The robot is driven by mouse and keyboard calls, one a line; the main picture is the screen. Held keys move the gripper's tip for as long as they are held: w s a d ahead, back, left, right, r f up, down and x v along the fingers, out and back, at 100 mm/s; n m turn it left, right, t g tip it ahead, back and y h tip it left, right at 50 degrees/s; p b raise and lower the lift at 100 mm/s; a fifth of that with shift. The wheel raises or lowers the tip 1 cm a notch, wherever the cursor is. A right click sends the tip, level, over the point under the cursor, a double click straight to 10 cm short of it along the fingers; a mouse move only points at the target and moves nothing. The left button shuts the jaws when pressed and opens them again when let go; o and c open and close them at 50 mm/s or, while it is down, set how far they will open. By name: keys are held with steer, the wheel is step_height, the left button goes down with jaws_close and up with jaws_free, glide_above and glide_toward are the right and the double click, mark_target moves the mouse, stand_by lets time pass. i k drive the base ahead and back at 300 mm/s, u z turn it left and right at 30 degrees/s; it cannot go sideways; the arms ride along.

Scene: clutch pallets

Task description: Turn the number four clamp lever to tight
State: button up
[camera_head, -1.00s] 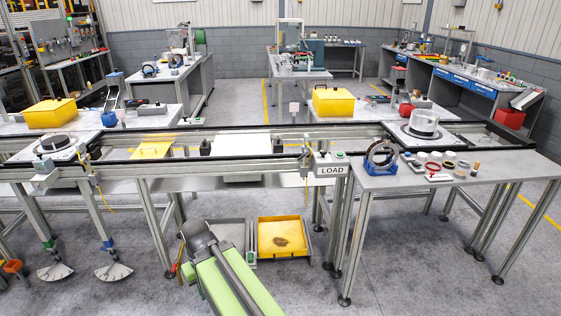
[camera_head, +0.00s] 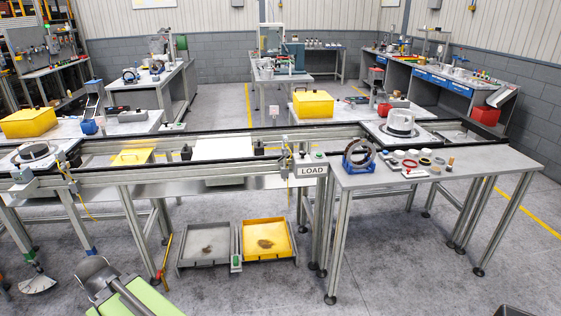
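A white fan-shaped dial plate (camera_head: 38,283) shows near the floor at the lower left, below a leg with a green part (camera_head: 33,262). A blue-banded leg end (camera_head: 91,250) hangs to its right; what lies below it is hidden behind my arm. These look like clamp levers with scales, but I cannot read any number or tell which is number four. My green and grey arm (camera_head: 122,290) reaches in at the lower left. My gripper's fingers are not visible.
A long conveyor frame with a LOAD sign (camera_head: 312,170) crosses the view. A grey tray (camera_head: 181,264) and a yellow tray (camera_head: 293,258) lie on the floor beneath it. A grey side table (camera_head: 440,178) stands at the right. The floor in front is mostly clear.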

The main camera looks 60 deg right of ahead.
mark_target(286, 153)
steer(key=i, duration=0.9)
steer(key=u, duration=0.05)
